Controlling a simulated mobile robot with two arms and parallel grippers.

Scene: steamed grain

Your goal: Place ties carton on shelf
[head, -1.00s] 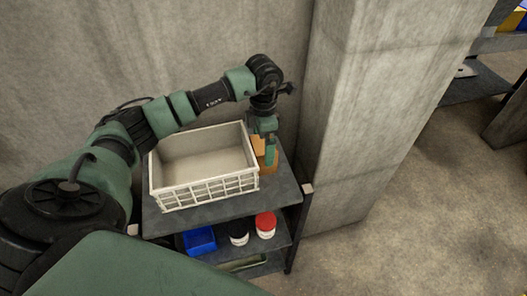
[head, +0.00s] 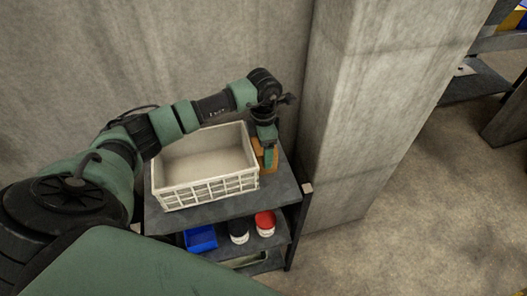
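The carton (head: 257,151) is a small orange-brown box on the top board of the dark shelf unit (head: 283,188), between the white crate and the concrete pillar. My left gripper (head: 268,168) points down at the carton and covers much of it. I cannot tell whether its fingers are apart or closed on the carton. My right gripper is not in view.
A white crate (head: 205,191), empty as far as I see, fills most of the top board. A blue bin (head: 200,238), a dark-bodied jar (head: 239,231) and a red-lidded jar (head: 265,223) stand on the lower board. A concrete pillar (head: 350,130) rises close on the right.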

